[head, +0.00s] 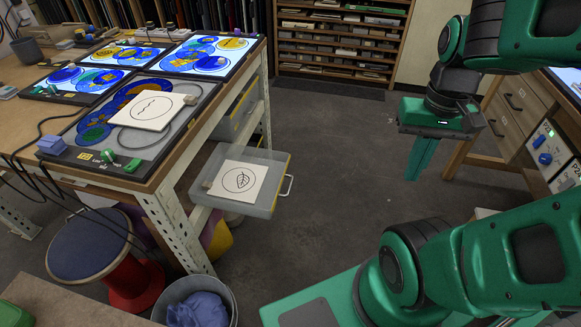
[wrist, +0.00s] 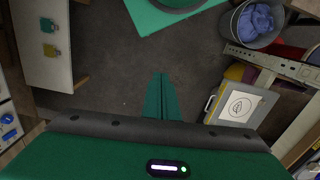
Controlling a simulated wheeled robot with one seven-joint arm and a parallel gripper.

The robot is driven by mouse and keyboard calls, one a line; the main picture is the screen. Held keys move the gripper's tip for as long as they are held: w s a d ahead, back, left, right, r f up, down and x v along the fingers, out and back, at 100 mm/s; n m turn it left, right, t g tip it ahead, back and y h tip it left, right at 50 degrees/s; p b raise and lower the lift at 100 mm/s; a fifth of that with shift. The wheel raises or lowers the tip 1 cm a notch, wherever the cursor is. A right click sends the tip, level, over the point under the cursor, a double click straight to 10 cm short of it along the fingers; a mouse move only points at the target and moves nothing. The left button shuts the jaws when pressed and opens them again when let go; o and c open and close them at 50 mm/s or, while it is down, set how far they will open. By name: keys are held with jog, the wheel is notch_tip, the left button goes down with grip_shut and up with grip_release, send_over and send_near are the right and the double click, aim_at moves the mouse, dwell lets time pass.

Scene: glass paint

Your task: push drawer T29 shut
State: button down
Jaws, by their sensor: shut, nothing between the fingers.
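An open drawer with clear grey walls and a yellow-edged front (head: 276,187) sticks out to the right from under the light-table bench. No T29 label can be read on it. The drawer also shows in the wrist view (wrist: 213,104), right of the fingers. My gripper (head: 420,172) is shut and empty, pointing down over the floor, well to the right of the drawer and apart from it. It also shows in the wrist view (wrist: 160,82).
Another drawer front (head: 243,108) sits higher in the bench (head: 205,130). A grey bucket with blue cloth (head: 198,303) and a blue-topped stool (head: 88,243) stand below and left. A wooden cabinet (head: 515,105) is at right. Floor between drawer and gripper is clear.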

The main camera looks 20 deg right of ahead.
jog(key=w+f+n+t, duration=0.1)
jog(key=w+f, duration=0.4)
jog(key=w, duration=0.3)
jog(key=w+f+n+t, duration=0.1)
jog(key=w+f+t, duration=0.1)
jog(key=w+f, duration=0.5)
jog(key=m+t+y, duration=0.2)
jog(key=t, duration=0.2)
send_near(286, 169)
notch_tip(286, 169, down, 3)
jog(key=d, duration=0.3)
jog(key=shift+w+a+f, duration=0.2)
jog(key=shift+w+a, duration=0.4)
jog(key=shift+a, duration=0.3)
jog(key=shift+w+a+f, duration=0.15)
jog(key=shift+w+a, duration=0.5)
jog(key=shift+a, duration=0.3)
